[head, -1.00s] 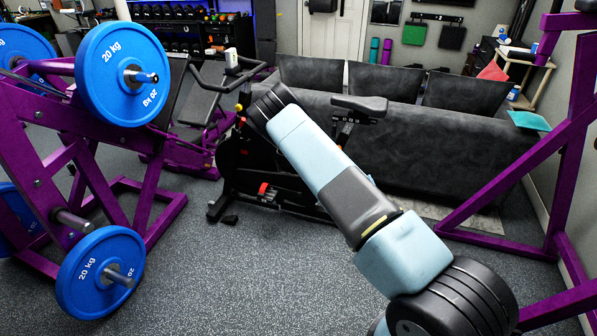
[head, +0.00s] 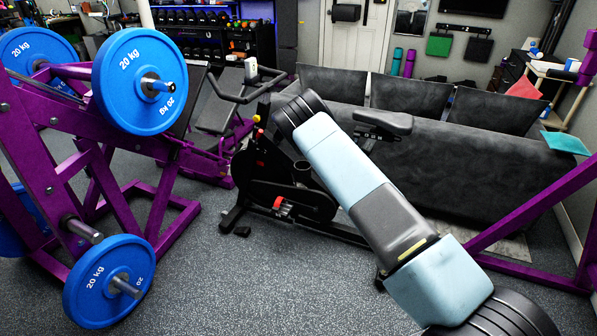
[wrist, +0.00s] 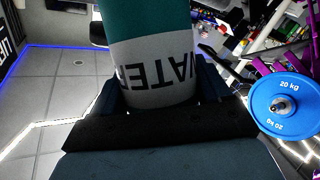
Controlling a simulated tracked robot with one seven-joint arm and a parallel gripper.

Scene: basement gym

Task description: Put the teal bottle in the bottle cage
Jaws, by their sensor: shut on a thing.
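The teal bottle (wrist: 148,25) fills the upper middle of the wrist view, with a white band reading "WATER" upside down. My gripper (wrist: 158,88) is shut around this white band, a dark finger on each side. In the head view my arm reaches up and left over the exercise bike; the gripper and bottle do not show there. A dark, round, open-topped holder (head: 303,171) on the exercise bike (head: 275,180) looks like the bottle cage, partly beside my arm. I cannot make out its details.
A purple machine with blue 20 kg plates (head: 140,80) stands on the left. A dark grey sofa (head: 460,165) is behind the bike. Purple frame bars (head: 535,215) stand on the right. The speckled floor (head: 235,290) in front is open.

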